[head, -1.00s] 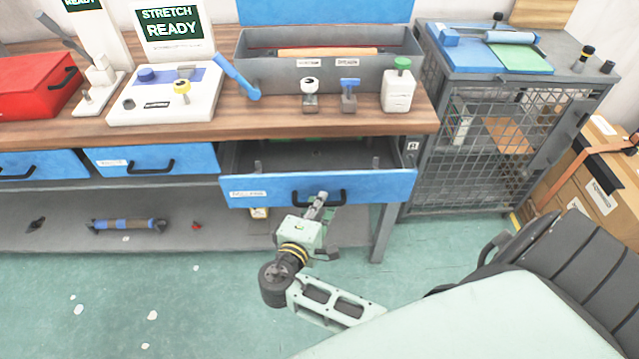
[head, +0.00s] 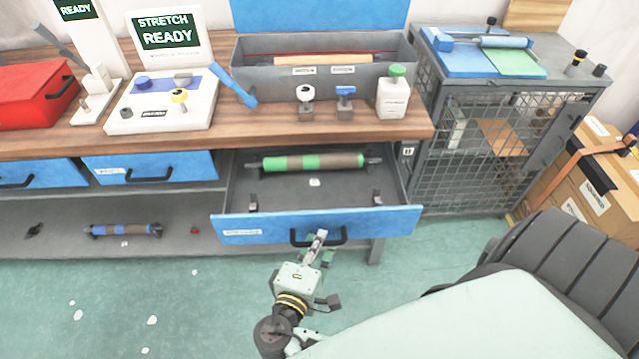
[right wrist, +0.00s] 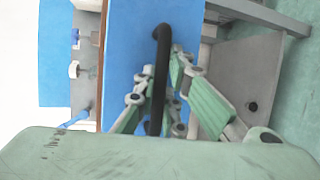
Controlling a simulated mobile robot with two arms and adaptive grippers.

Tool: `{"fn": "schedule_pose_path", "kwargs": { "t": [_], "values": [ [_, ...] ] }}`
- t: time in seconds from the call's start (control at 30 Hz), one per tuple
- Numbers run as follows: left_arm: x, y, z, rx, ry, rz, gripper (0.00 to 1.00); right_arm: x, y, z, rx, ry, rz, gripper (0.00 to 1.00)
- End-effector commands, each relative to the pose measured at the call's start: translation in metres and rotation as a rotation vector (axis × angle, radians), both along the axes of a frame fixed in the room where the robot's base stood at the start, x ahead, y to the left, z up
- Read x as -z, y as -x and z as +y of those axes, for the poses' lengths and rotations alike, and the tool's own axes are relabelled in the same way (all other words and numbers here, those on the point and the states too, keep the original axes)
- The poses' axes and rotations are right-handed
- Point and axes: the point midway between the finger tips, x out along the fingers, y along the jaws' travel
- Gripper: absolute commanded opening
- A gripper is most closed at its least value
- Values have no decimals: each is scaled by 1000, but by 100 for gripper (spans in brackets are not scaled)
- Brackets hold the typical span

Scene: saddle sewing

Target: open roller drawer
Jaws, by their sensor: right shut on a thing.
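The roller drawer (head: 262,229) with its blue front is pulled well out from under the wooden bench. A green and brown roller (head: 312,161) lies at the back of the drawer, across its width. My right gripper (head: 319,240) is shut on the black drawer handle (head: 340,236). In the right wrist view, the fingers of my right gripper (right wrist: 162,85) close around the dark handle bar (right wrist: 160,100) in front of the blue drawer face (right wrist: 128,40). My left gripper is not in view.
Two more blue drawers (head: 190,162) sit shut at the left. A blue and brown roller (head: 125,230) lies on the lower shelf. A wire-mesh cabinet (head: 490,150) stands right of the drawer. A dark chair-like back (head: 560,260) is at the lower right. Green floor is open at the front left.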

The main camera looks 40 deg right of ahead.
Motion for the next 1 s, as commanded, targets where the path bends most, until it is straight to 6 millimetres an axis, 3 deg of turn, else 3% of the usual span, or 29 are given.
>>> {"fn": "schedule_pose_path", "kwargs": {
  "t": [0.03, 0.07, 0.27, 0.67, 1.0],
  "values": [
    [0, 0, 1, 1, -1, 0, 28, -1, 0, 0, -1, 6, 1, 0],
    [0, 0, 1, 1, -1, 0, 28, -1, 0, 0, -1, 6, 1, 12],
    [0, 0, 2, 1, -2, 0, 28, -1, 0, 0, -1, 3, 0, 29],
    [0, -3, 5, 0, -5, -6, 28, -1, 5, 7, 0, -1, 2, 29],
    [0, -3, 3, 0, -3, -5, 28, -13, 43, 61, -1, -3, 3, 29]
  ]
}}
